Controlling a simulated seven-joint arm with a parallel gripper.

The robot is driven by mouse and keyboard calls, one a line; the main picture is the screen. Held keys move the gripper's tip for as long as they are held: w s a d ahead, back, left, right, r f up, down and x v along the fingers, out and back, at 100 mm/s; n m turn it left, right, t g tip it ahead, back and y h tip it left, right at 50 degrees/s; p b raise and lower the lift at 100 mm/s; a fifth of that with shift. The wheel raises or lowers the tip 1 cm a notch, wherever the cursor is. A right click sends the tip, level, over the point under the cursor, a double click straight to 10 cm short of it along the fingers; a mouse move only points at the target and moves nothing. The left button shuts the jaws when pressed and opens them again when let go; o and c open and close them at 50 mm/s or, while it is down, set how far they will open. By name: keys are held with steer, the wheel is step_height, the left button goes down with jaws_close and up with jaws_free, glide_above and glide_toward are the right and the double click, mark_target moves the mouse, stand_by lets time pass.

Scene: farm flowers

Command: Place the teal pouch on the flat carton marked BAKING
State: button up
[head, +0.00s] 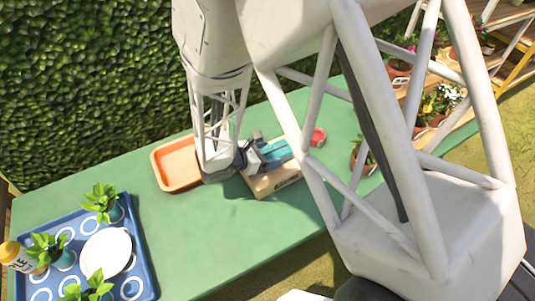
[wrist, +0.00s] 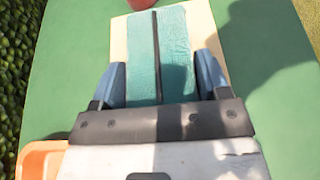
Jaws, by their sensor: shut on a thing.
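The teal pouch (head: 275,152) lies between the blue fingers of my gripper (head: 257,157), which is shut on it. In the wrist view the pouch (wrist: 172,45) stretches forward from my gripper (wrist: 162,82), with a dark line along its middle. The flat pale carton (head: 278,184) is on the green table directly under the pouch. Its pale top (wrist: 203,25) shows on both sides of the pouch in the wrist view. I cannot tell whether the pouch touches the carton. The carton's marking is too small to read.
An orange tray (head: 163,174) lies left of the carton. A small red object (head: 318,137) is just beyond it, and a potted plant (head: 362,155) stands to the right. A blue tray (head: 145,270) with plants and a white plate is at front left. Green table (head: 185,235) between is clear.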

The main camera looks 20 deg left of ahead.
steer(key=shift+f, duration=0.15)
steer(key=o, duration=1)
steer(key=shift+s+r, duration=0.1)
steer(key=shift+r, duration=0.1)
steer(key=shift+v, duration=5.95)
